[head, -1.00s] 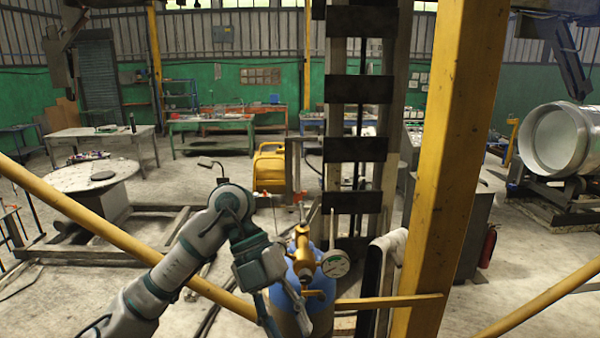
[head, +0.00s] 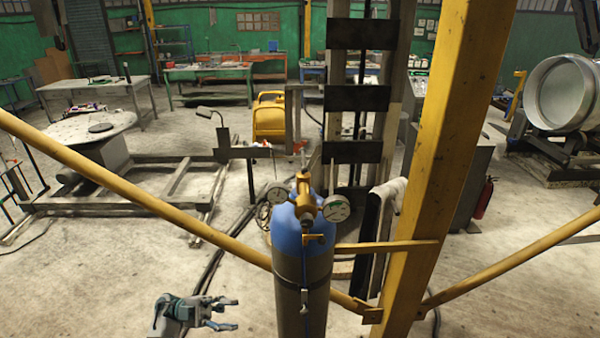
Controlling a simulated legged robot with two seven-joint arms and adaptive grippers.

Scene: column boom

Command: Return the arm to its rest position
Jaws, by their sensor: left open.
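My left gripper (head: 222,313) shows low in the head view, left of the gas cylinder. Its jaws are open, point to the right, and hold nothing. The blue-topped gas cylinder (head: 298,262) stands upright just right of the gripper, with a gap in the picture between it and the fingertips. A brass valve (head: 306,203) and two round gauges, a left gauge (head: 278,194) and a right gauge (head: 336,208), sit on top of the cylinder. Most of my left arm is out of the frame. My right gripper does not show.
A yellow post (head: 452,130) stands right of the cylinder, with a yellow diagonal brace (head: 130,190) crossing to the left. A dark ladder-like column (head: 357,97) rises behind. A round table (head: 85,128) and a workbench (head: 95,85) stand farther left. Open floor lies at lower left.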

